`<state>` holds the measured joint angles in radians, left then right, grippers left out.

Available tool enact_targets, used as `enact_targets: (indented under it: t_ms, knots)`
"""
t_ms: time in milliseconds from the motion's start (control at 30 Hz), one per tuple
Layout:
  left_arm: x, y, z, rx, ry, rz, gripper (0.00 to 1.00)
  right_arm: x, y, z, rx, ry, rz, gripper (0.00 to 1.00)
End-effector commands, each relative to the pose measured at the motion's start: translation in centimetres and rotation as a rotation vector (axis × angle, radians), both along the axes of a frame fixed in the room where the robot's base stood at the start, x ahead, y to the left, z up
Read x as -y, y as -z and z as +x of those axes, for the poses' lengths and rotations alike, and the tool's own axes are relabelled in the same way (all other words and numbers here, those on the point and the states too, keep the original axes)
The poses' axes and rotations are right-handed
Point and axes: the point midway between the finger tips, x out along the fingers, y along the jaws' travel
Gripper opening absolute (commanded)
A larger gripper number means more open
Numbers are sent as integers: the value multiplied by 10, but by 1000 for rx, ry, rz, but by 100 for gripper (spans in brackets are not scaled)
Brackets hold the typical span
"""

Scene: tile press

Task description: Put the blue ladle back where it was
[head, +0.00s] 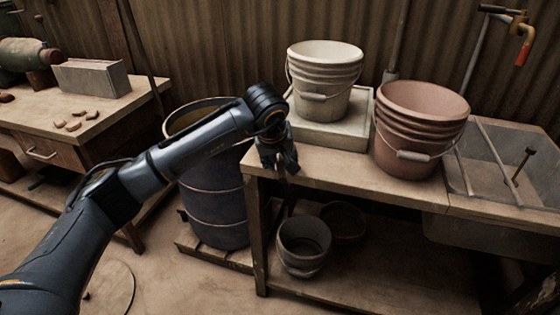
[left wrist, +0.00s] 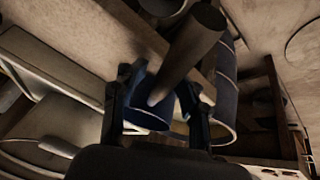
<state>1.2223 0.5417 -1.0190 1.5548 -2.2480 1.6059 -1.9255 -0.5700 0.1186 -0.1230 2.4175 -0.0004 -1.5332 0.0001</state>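My left gripper (head: 281,168) points down at the left end of the worktable, beside the blue barrel (head: 216,212). In the left wrist view its two fingers (left wrist: 166,92) stand a little apart, with the dark, tapering handle of the blue ladle (left wrist: 188,48) between them. The gripper appears shut on this handle. A blue, pale-rimmed curve shows below the handle in the left wrist view; I cannot tell whether it is the ladle's bowl or part of the barrel. The bowl is not clear in the head view. My right gripper is not in view.
The worktable (head: 335,171) bears a white bucket (head: 325,75) on a pale block, a pinkish bucket (head: 415,128) and a sink (head: 500,163) at right. A grey bucket (head: 302,243) stands on the lower shelf. Another bench (head: 100,101) is at the left.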

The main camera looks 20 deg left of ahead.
Motion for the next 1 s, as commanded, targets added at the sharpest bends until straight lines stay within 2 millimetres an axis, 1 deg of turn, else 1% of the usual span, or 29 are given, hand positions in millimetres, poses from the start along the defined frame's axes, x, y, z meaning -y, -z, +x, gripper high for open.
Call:
enact_targets:
  t_ms: [267, 367, 433, 467, 500, 700, 800, 900, 1000]
  knots:
    - [0, -1, 0, 0, -1, 0, 42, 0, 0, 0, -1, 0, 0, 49]
    - [0, -7, -1, 2, 0, 0, 42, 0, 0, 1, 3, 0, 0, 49]
    - [0, -17, -5, 4, 0, 0, 42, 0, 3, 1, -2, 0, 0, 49]
    - [0, -22, -7, 4, 0, 0, 42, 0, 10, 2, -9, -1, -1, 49]
    - [0, -29, -11, 4, 1, 0, 42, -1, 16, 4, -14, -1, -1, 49]
    - [0, -69, -31, 4, 1, 1, 42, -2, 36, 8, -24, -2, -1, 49]
    - [0, -86, -40, 3, -1, 1, 42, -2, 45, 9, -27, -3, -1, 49]
    - [0, -98, -47, 2, 0, 0, 42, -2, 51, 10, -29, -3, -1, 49]
    - [0, -106, -51, 2, -1, 0, 42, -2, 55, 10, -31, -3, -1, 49]
